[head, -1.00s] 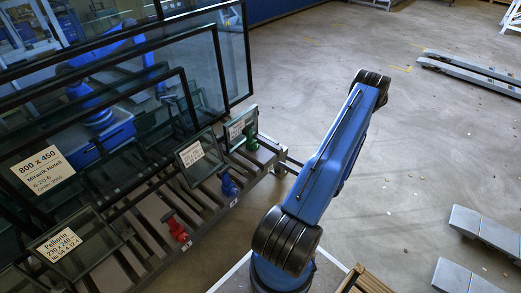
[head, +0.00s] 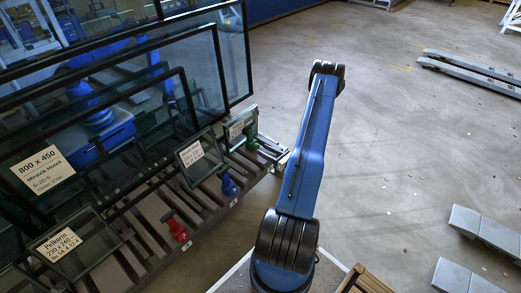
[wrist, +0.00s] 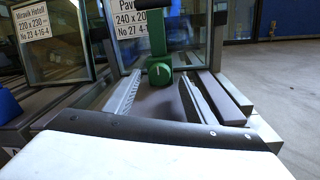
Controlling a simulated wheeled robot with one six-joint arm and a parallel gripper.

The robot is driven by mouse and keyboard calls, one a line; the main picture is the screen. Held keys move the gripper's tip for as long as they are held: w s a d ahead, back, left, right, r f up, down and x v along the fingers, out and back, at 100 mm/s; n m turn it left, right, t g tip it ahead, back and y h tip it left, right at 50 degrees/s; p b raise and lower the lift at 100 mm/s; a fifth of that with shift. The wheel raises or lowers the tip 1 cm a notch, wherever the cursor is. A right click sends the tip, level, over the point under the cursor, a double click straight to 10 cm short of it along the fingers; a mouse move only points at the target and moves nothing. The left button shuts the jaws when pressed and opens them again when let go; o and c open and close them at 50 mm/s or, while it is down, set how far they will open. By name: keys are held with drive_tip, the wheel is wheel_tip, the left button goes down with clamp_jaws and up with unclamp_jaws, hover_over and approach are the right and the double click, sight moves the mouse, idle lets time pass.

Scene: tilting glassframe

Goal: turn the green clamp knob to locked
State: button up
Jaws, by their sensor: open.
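The green clamp knob (head: 252,142) sits at the far right end of the rack, at the foot of a small labelled glass frame. In the wrist view the green knob (wrist: 159,74) faces me, with a small pale mark on its face and a green post above it. My gripper (wrist: 160,84) is open, its two grey fingers pointing toward the knob, one on each side in the picture. I cannot tell whether the fingertips reach around it; no contact shows.
A blue clamp (head: 228,183) and a red clamp (head: 174,226) stand along the same rack (head: 205,205). Large glass frames (head: 215,75) lean behind them. A dark horizontal bar (wrist: 152,4) crosses above the knob.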

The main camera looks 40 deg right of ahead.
sight(258, 147)
drive_tip(key=shift+w+a, duration=0.15)
drive_tip(key=shift+w, duration=0.6)
drive_tip(key=shift+w+a, duration=0.1)
drive_tip(key=shift+w, duration=0.65)
drive_tip(key=c, duration=1)
drive_tip(key=shift+m, duration=0.8)
drive_tip(key=shift+c, duration=0.2)
drive_tip(key=o, duration=1)
drive_tip(key=shift+o, duration=0.2)
drive_tip(key=s+d, duration=0.2)
drive_tip(key=s, duration=1.5)
drive_tip(key=shift+s+d+f, duration=0.15)
drive_tip(key=shift+d, duration=0.2)
